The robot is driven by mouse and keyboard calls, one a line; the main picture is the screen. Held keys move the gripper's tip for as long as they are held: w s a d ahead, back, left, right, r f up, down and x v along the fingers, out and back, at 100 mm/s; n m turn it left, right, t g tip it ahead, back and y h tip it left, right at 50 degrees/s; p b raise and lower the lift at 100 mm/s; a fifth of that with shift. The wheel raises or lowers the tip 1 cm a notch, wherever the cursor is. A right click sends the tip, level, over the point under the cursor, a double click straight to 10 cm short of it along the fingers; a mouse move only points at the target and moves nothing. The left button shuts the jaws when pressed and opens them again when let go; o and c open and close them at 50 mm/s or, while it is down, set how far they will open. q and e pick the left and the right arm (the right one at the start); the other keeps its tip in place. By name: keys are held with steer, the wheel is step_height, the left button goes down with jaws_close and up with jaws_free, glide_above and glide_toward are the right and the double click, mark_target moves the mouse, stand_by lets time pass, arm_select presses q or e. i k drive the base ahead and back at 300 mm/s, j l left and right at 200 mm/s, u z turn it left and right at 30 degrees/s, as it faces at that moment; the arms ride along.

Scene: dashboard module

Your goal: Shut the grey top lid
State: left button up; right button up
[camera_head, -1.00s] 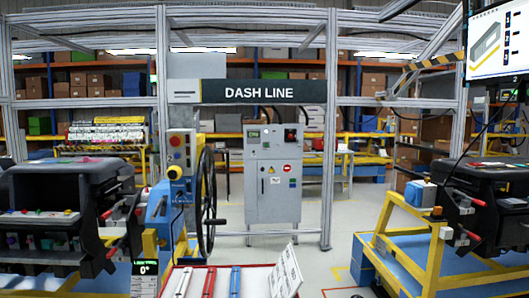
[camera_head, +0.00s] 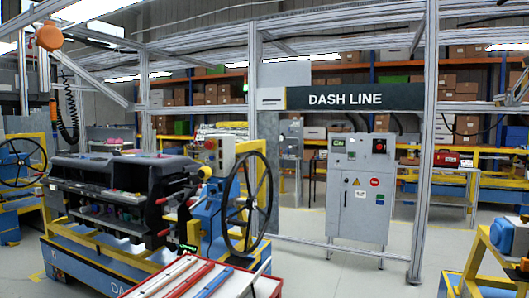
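A dark dashboard module (camera_head: 95,178) sits on a blue and yellow stand at the left of the head view. Its top is dark grey, with small coloured items on the shelf and in the opening below. I cannot pick out a separate grey top lid with certainty, nor tell whether one is open. Neither of my grippers shows in the view.
A large black handwheel (camera_head: 247,203) stands right of the module. A red-edged tray (camera_head: 275,289) with coloured bars is in the foreground. A grey cabinet (camera_head: 361,190) stands behind, right of centre. Open floor lies between the handwheel and the blue unit (camera_head: 508,236) at the right edge.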

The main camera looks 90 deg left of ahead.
mark_target(116, 153)
steer(key=i+j+u, duration=0.25)
steer(key=u, duration=0.2)
steer(key=i+u, duration=1.15)
steer(key=u, duration=0.25)
steer(key=i+j+u, duration=0.1)
steer(key=i+u, duration=0.3)
steer(key=i, duration=0.25)
steer(key=i+u, duration=0.35)
steer(key=i, duration=0.25)
steer(key=i+l+u, duration=0.4)
steer(key=i, duration=0.2)
steer(key=i+j+u, duration=0.15)
steer(key=i+u, duration=0.75)
steer(key=i+l+u, duration=0.15)
steer(key=i+u, duration=0.3)
